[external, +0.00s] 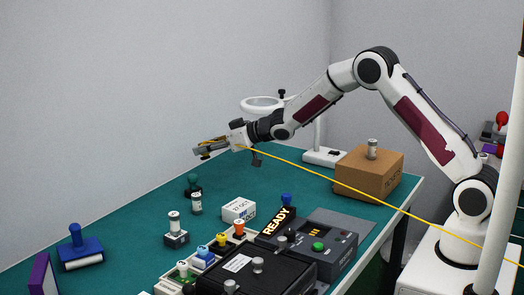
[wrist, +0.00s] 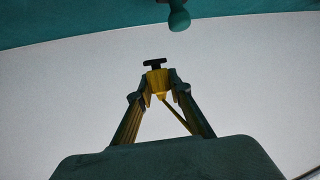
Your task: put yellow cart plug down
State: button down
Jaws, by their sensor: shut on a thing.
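My gripper (external: 205,149) is stretched out to the left in the external view, in the air above the far part of the green table. In the wrist view my gripper (wrist: 157,90) is shut on the yellow plug (wrist: 157,82), which has a dark T-shaped end and sits between the fingertips. In the external view the plug is too small to make out clearly. A yellow cable (external: 340,181) runs taut from near my gripper across the table to the lower right.
The green table (external: 130,222) has free room at its far left. A brown box (external: 369,172) and a ring lamp (external: 263,104) stand right.

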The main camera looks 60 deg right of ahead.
jog(key=d, duration=0.1)
jog(key=w+d+m+h, duration=0.1)
jog(key=d+h, duration=0.1)
jog(key=d, duration=0.1)
jog(key=shift+w+f+m, duration=0.2)
jog(key=shift+f+m, duration=0.15)
jog(key=shift+m, duration=0.05)
send_over(211, 185)
jog(key=shift+f, duration=3.1)
jog(key=shift+f, duration=1.9)
jog(key=shift+f, duration=0.15)
